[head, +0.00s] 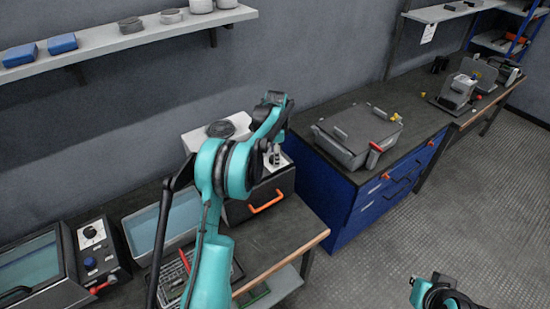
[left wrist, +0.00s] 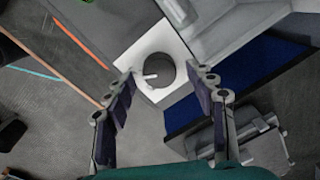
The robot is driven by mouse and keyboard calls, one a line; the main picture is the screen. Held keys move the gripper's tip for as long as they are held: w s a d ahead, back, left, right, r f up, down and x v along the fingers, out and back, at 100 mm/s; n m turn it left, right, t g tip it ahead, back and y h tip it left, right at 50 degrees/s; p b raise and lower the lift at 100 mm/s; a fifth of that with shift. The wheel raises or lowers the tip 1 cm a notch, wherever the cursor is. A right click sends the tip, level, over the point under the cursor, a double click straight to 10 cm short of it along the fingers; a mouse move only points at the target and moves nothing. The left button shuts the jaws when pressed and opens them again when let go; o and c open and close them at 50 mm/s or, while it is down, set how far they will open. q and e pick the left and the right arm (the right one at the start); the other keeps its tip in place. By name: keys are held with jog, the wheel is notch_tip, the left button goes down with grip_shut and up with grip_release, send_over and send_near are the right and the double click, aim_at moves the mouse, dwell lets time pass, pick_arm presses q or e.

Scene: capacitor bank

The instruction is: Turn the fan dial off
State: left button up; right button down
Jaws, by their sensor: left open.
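The dial (left wrist: 154,71) is a dark round knob with a white pointer bar, set on a white panel (left wrist: 135,45) in the left wrist view. The pointer lies toward the left of the picture. My left gripper (left wrist: 165,90) is open, its fingers spread on either side below the dial, with nothing between them. In the head view my left gripper (head: 273,158) hangs at the pale panel of the black unit with an orange handle (head: 266,201) and hides the dial. Contact with the dial cannot be told. Part of my right arm shows at the lower right.
A control box (head: 97,248) with knobs stands at the left, beside a lidded case (head: 32,264). A blue cabinet (head: 335,205) with a grey bin (head: 357,135) on top stands right of the bench. A shelf (head: 120,42) runs above. The floor at the right is clear.

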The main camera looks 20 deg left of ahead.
pick_arm(q)
jog(key=shift+f, duration=0.4)
jog(key=c, duration=1.2)
jog(key=shift+o, duration=0.2)
jog(key=shift+n, duration=0.4)
jog(key=n+p, duration=0.1)
jog(key=n, duration=0.4)
jog(key=shift+w, duration=0.1)
jog(key=n, duration=0.6)
jog(key=shift+g+p, duration=0.3)
jog(key=shift+p, duration=0.05)
jog(key=shift+a, duration=0.1)
